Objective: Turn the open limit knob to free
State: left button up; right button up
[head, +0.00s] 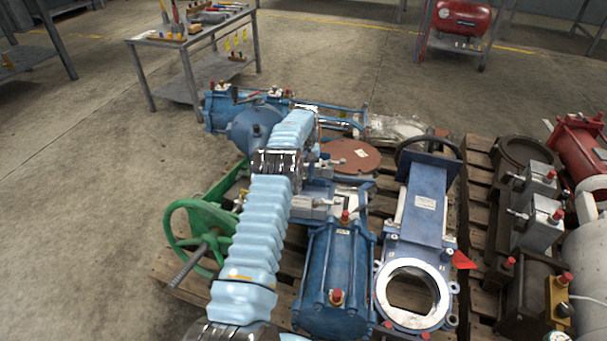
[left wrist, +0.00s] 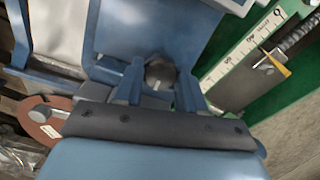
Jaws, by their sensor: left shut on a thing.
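In the left wrist view my left gripper (left wrist: 159,92) is shut on a dark, rounded knob (left wrist: 160,72), with one blue finger at each side of it. I take this for the open limit knob; no label or free mark on it can be read. The knob sits against a blue body (left wrist: 150,35). In the head view my left arm reaches from the bottom edge up over the pallet lot. Its fingers and the knob cannot be made out there. My right gripper is not in view.
A green handwheel (head: 200,237) stands left of my arm. A blue cylinder (head: 337,285) and a blue gate valve (head: 418,225) lie to the right. A white scale with a yellow pointer (left wrist: 276,64) is close to the gripper. Open floor (head: 80,200) lies left.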

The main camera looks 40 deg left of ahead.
pick_arm(q)
jog(key=o, duration=1.1)
jog(key=shift+c, duration=0.2)
notch_tip(320, 180, up, 4)
jog(key=shift+w+f, duration=0.1)
jog(key=shift+f, duration=0.15)
jog(key=s+d+r, duration=0.9)
jog(key=s, duration=0.2)
jog(key=shift+r, duration=0.25)
